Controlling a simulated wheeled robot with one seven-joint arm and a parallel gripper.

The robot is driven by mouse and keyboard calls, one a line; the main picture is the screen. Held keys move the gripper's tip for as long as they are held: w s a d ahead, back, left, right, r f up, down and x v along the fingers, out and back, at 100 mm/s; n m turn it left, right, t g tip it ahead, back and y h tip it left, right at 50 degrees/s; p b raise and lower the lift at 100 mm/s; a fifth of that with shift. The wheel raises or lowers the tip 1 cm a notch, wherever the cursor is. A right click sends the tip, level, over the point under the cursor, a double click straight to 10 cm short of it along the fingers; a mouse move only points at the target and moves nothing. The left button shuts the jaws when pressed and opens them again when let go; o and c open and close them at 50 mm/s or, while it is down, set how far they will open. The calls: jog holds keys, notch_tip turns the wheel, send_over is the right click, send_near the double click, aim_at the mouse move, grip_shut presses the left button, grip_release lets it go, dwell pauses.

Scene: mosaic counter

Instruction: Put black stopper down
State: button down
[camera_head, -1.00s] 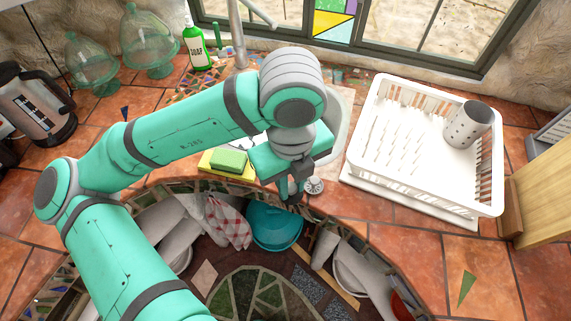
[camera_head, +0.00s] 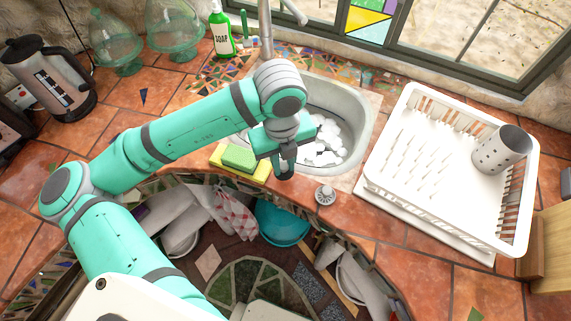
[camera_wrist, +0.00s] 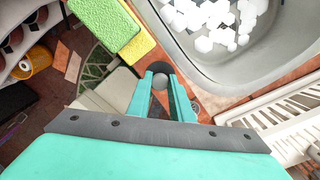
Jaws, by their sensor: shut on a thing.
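My gripper (camera_head: 284,172) is over the counter's front edge, left of the sink's near right corner. In the wrist view its two teal fingers (camera_wrist: 160,90) are shut on a small rounded thing, dark below with a grey top (camera_wrist: 160,81), which I take to be the black stopper. In the head view the fingers mostly hide it. A round metal strainer (camera_head: 325,195) sits on the tiles to the right of my gripper, apart from it.
A white dish rack (camera_head: 420,217) stands right. Bare tiles (camera_head: 345,217) lie around the strainer.

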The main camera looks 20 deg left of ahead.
aim_at(283, 166)
notch_tip(283, 166, down, 3)
jog(key=shift+w+a+r, duration=0.1)
jog(key=shift+w+r, duration=0.05)
jog(key=shift+r, duration=0.05)
jog(key=shift+f, duration=0.15)
jog(key=shift+s+f, duration=0.15)
jog(key=shift+s, duration=0.1)
jog(key=c, duration=1.6)
grip_release()
notch_tip(283, 166, up, 12)
jog(key=shift+r, duration=0.2)
